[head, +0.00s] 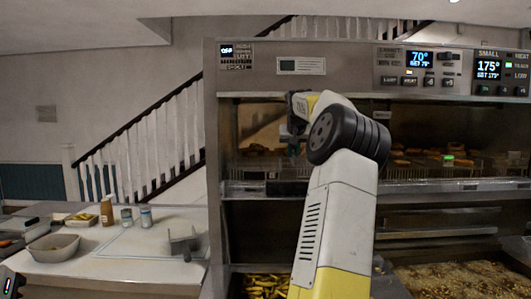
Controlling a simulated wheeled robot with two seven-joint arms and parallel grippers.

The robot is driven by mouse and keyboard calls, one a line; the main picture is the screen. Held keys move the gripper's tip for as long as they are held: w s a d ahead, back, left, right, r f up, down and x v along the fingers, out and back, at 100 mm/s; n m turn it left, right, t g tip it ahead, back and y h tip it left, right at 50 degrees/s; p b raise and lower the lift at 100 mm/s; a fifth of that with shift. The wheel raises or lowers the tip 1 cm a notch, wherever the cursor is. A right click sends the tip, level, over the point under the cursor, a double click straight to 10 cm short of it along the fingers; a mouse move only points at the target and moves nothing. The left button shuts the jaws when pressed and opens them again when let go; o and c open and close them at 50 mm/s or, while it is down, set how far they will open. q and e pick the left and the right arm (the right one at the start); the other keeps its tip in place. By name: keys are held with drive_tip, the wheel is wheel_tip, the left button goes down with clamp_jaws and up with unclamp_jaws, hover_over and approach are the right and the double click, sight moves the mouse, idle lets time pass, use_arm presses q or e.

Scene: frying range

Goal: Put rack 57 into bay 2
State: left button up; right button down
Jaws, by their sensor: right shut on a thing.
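My right gripper (293,143) reaches into the left part of the heated cabinet (340,85), beside my forearm. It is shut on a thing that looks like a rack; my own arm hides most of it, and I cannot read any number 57. Browned food pieces (258,151) show at the gripper's left, inside the cabinet opening. More browned food (415,153) lies on the cabinet shelf at the right, near a small green light (448,157). I cannot read which bay is bay 2.
The cabinet's front ledge (430,187) runs below the opening. Fries (265,286) and a breading bin (465,279) lie lower down. At the left, a counter (85,270) bears a grey bowl (52,249), a bottle (107,210), shakers (145,216) and a metal holder (183,243).

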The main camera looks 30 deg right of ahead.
drive_tip(key=shift+f, duration=0.55)
drive_tip(key=c, duration=1.5)
unclamp_jaws()
